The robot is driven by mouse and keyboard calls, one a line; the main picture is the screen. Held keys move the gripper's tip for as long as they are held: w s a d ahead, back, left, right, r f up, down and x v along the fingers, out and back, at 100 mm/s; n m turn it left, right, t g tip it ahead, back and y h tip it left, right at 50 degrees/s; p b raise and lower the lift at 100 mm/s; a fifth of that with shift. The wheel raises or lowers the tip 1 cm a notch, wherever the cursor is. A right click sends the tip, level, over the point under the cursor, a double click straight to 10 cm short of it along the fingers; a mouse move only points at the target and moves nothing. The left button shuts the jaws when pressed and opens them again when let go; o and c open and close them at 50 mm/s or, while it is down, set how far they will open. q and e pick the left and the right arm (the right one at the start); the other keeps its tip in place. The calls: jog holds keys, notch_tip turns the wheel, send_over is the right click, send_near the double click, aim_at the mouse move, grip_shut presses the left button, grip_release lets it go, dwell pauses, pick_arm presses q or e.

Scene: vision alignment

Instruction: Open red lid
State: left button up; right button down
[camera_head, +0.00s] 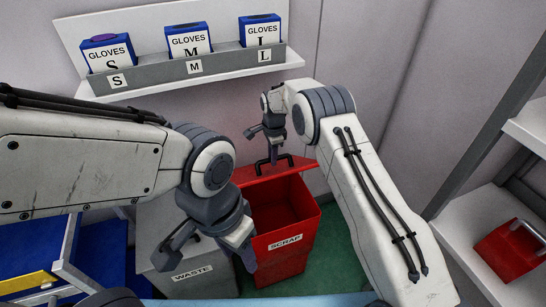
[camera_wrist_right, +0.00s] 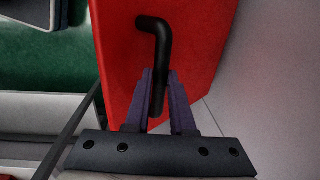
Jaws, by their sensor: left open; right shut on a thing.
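The red lid (camera_head: 258,173) is raised at the back of the red SCRAP bin (camera_head: 285,262), and the bin's dark red inside shows below it. My right gripper (camera_head: 272,158) is shut on the lid's black handle. The right wrist view shows the purple fingers (camera_wrist_right: 160,88) on both sides of the black handle (camera_wrist_right: 157,40), with the red lid (camera_wrist_right: 195,60) behind. My left gripper (camera_head: 207,262) is open and empty, in front of the grey WASTE bin (camera_head: 200,278), left of the SCRAP bin.
A wall shelf (camera_head: 200,80) holds blue glove boxes marked S, M and L above the bins. A shelf unit (camera_head: 475,225) at the right holds a red box (camera_head: 508,252). Blue and yellow items stand at the lower left. Green floor shows right of the SCRAP bin.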

jog(key=c, duration=0.9)
grip_release()
jog(key=shift+w+f, duration=0.15)
jog(key=shift+f, duration=0.05)
jog(key=shift+c, duration=0.2)
jog(key=shift+o, duration=0.9)
jog(key=shift+a+f, duration=0.1)
notch_tip(320, 180, up, 11)
jog(key=b, duration=0.1)
jog(key=shift+s+d+f+b, duration=0.15)
jog(key=shift+s+d+b, duration=0.05)
jog(key=shift+s+b, duration=0.15)
